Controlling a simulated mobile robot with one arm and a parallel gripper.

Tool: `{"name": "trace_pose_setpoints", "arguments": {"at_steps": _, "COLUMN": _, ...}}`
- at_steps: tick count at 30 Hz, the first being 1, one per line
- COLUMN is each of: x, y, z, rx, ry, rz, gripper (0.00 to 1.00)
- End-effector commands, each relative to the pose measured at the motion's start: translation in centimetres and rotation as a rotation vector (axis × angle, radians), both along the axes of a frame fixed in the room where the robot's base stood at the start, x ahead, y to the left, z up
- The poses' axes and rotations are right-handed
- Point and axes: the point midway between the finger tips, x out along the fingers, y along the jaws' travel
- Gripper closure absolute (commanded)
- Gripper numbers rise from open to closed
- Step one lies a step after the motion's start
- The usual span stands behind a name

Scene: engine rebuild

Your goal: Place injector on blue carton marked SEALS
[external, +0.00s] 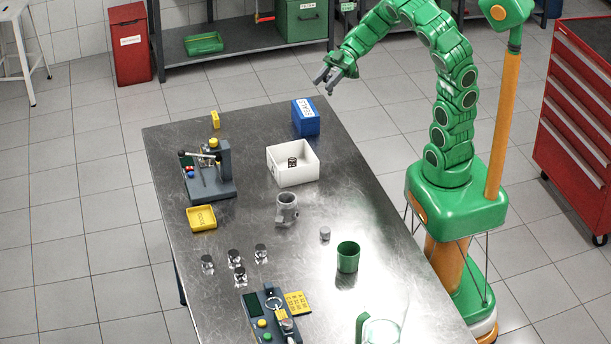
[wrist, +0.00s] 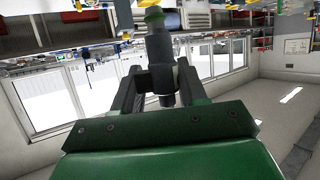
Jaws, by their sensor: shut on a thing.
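The blue carton (external: 306,122) with a white label marked SEALS stands near the far right edge of the metal table. My gripper (external: 327,82) is in the air beyond and above the carton, slightly to its right. In the wrist view my gripper (wrist: 162,82) is shut on the injector (wrist: 160,48), a dark grey stepped cylinder with a green end. The injector is hard to make out in the external view. The carton cannot be made out in the wrist view.
A white bin (external: 293,177) with a small part inside stands nearer than the carton. A grey fixture (external: 208,180), a yellow tray (external: 202,219), a grey casting (external: 287,210) and a green cup (external: 348,257) are also on the table (external: 160,150). Bare tabletop lies left of the carton.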

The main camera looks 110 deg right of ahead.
Motion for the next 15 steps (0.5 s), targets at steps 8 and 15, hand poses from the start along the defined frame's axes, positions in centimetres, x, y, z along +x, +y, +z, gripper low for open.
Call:
{"name": "trace_pose_setpoints", "arguments": {"at_steps": 8, "x": -3.8, "y": -2.9, "z": 0.3, "rx": -0.003, "ry": 0.0, "rz": -0.094, "gripper": 0.89}}
{"name": "trace_pose_setpoints", "arguments": {"at_steps": 15, "x": -6.2, "y": -4.3, "z": 0.5, "rx": -0.001, "ry": -0.002, "rz": -0.149, "gripper": 0.89}}
